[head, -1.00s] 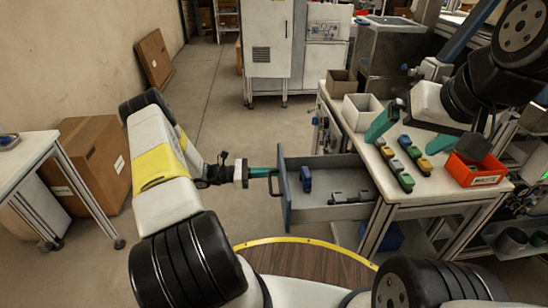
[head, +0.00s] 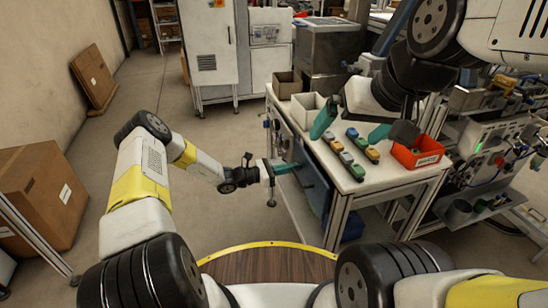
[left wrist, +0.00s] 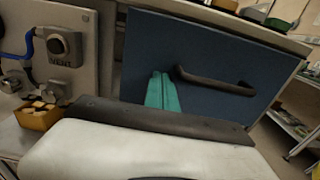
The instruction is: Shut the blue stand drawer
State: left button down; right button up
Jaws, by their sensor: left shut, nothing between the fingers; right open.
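The blue drawer front (head: 314,190) stands upright under the top of the white-topped stand (head: 375,180). None of the drawer's inside shows, and the front looks flush or nearly flush with the stand. In the left wrist view the blue front (left wrist: 220,62) fills the middle, with its dark bar handle (left wrist: 215,80) across it. My left gripper (head: 290,167) is shut and empty, its teal fingers (left wrist: 162,92) against or very close to the front, left of the handle. My right gripper (head: 350,128) is open above the stand top.
Several coloured blocks (head: 360,143) lie on the stand top beside a red bin (head: 417,155). A white box (head: 307,109) and a brown box (head: 287,84) stand at its back. A panel with a knob (left wrist: 60,45) is left of the drawer. The floor left of the stand is clear.

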aim_at(300, 165)
pick_arm(q)
jog(key=x, duration=0.2)
jog(key=shift+w+d, duration=0.1)
jog(key=shift+d, duration=0.45)
jog(key=shift+d+r, duration=0.15)
